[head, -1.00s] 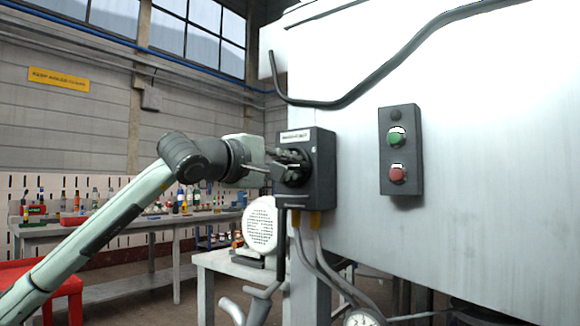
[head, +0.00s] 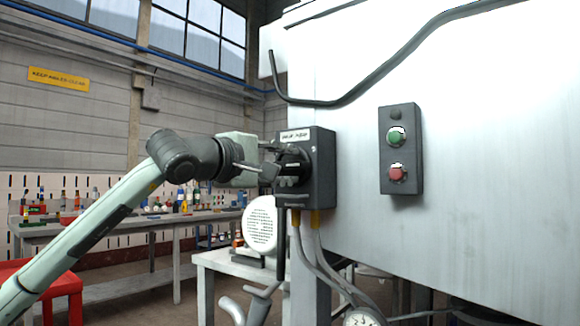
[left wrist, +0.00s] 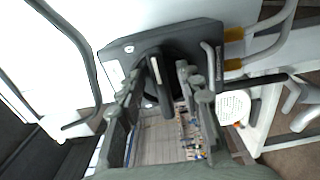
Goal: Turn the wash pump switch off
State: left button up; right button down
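The wash pump switch is a dark grey box (head: 320,170) with a pale label on top and a black rotary knob (head: 290,160) on its left-facing side. In the left wrist view the box (left wrist: 205,38) fills the upper middle, and the knob's handle (left wrist: 160,88) lies crosswise to the box's label-to-cable direction. My left gripper (head: 268,162) is just left of the knob. In the left wrist view, its fingers (left wrist: 160,95) are spread, one on each side of the handle, with gaps visible. Exact depth to the handle is unclear. My right gripper is not in view.
The box is on the edge of a large white machine housing (head: 470,130). A panel with green and red buttons (head: 401,150) is to the right. Cables (head: 310,250) hang below the box. A workbench with bottles (head: 150,225) stands behind; space left of the switch is open.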

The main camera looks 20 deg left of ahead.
pick_arm(q)
jog(key=v, duration=1)
jog(key=shift+s, duration=0.25)
jog(key=shift+a, duration=0.1)
